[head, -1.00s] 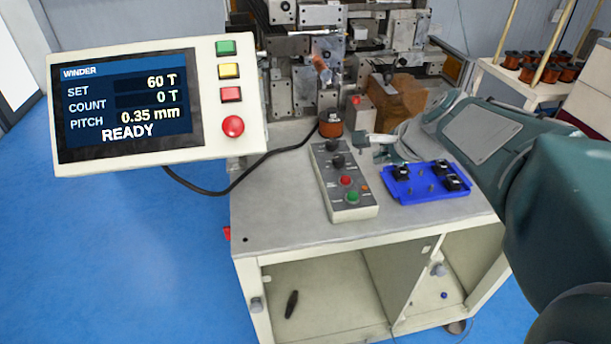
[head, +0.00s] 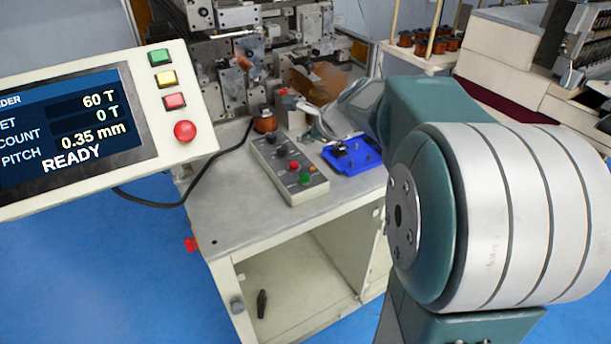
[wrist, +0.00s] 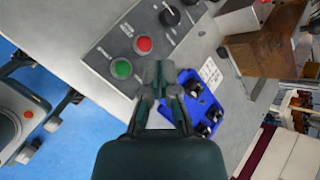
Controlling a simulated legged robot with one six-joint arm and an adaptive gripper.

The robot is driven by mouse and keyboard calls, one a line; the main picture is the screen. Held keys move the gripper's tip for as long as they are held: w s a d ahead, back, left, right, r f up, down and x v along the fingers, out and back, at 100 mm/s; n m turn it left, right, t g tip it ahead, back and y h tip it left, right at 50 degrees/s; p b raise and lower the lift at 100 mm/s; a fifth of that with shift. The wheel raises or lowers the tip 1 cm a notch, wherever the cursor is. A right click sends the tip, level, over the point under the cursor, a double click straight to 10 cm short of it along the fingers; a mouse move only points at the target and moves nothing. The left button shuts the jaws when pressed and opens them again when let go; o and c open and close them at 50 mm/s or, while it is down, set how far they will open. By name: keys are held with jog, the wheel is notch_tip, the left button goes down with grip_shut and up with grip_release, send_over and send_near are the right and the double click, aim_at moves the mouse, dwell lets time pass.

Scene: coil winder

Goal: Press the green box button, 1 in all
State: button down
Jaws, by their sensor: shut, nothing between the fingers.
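The control box (head: 290,172) lies on the grey bench top with knobs, a red button and a green button. The green box button (head: 305,179) is at its near end. In the wrist view the green box button (wrist: 121,68) is left of my gripper (wrist: 161,72), beside the red button (wrist: 143,44). My gripper is shut and empty, its fingertips over the area between the control box and the blue tray. I cannot tell its exact height above the bench. In the head view my arm hides much of the right side.
A blue tray (head: 345,163) with black parts sits right of the control box. A copper spool (head: 265,121) stands behind the box. The winder panel (head: 183,95) at left reads READY and has its own green button (head: 159,57). The bench front-left top is clear.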

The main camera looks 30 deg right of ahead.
aim_at(307, 177)
jog(key=f, duration=0.1)
jog(key=a+f, duration=0.1)
jog(key=f, duration=0.1)
jog(key=shift+a+f, duration=0.1)
jog(key=shift+a, duration=0.05)
jog(key=f, duration=0.1)
jog(key=d+f, duration=0.1)
jog(key=f, duration=0.2)
jog(key=shift+d, duration=0.25)
jog(key=shift+f, duration=0.25)
jog(key=shift+a+f, duration=0.2)
jog(key=shift+a, duration=0.3)
jog(key=shift+d, duration=0.3)
jog(key=shift+a, duration=0.15)
jog(key=shift+f, duration=0.35)
